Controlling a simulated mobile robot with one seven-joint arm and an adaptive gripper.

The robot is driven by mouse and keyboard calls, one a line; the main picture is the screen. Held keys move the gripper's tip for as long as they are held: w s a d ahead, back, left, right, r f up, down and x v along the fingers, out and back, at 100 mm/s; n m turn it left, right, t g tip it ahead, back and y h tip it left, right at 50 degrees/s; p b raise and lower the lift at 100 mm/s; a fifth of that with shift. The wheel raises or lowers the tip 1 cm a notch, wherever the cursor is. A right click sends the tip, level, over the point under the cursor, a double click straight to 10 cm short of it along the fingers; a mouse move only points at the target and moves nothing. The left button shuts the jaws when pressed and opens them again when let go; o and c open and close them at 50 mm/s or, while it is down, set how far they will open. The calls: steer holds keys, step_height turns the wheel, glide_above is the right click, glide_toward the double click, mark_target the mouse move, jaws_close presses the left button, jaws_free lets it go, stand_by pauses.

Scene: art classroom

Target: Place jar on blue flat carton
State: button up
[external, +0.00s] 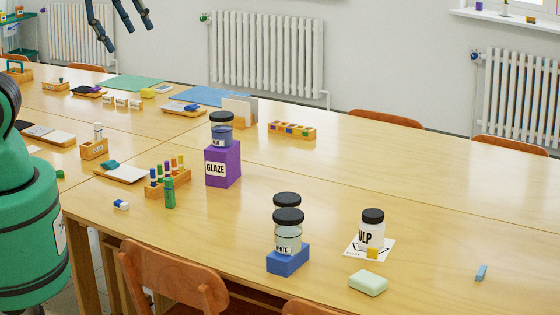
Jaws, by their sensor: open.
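A blue flat carton (288,260) lies on the near table. A clear jar with pale contents, a black lid and a label reading "WHITE" (288,240) stands on it. A second black lid (287,199) shows just above and behind that jar; its body is mostly hidden, so I cannot tell what it rests on. A jar with blue contents (221,130) stands on a tall purple "GLAZE" carton (223,165). A white "ULP" jar (371,232) stands on a paper sheet. My gripper (128,38) is open and empty at the upper left, high and apart from these jars.
A wooden rack of colored bottles (168,182) and a green bottle (169,193) stand left of the purple carton. A pale green block (368,283) and small blue block (481,272) lie at right. Chairs (170,275) line the near edge. The table's right side is mostly clear.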

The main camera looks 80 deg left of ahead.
steer(key=s, duration=0.3)
steer(key=shift+s+n, duration=0.1)
steer(key=shift+n, duration=0.2)
step_height(320, 180, down, 5)
steer(key=b, duration=0.5)
